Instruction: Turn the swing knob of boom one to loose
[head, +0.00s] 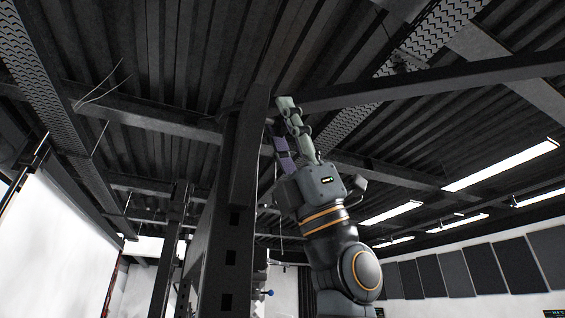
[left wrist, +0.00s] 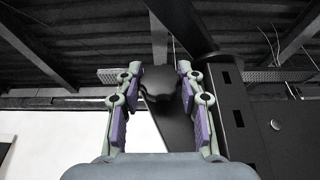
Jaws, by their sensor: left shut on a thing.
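My left gripper (head: 282,118) is raised high beside the dark upright post (head: 232,200), with its pale green and purple fingers pointing up. In the left wrist view its two fingers (left wrist: 158,84) are closed around a dark rounded knob (left wrist: 158,80), one on each side. I take this to be the swing knob; no label is readable on it. In the head view the knob is hidden by the fingers and post. A dark boom (head: 430,84) runs right from near the fingertips. My right gripper is in neither view.
The post with square holes stands close on the left of my arm in the head view. A small blue ball (head: 270,293) shows low beside it. Ceiling lights (head: 500,166) and dark wall panels (head: 485,268) are far behind on the right.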

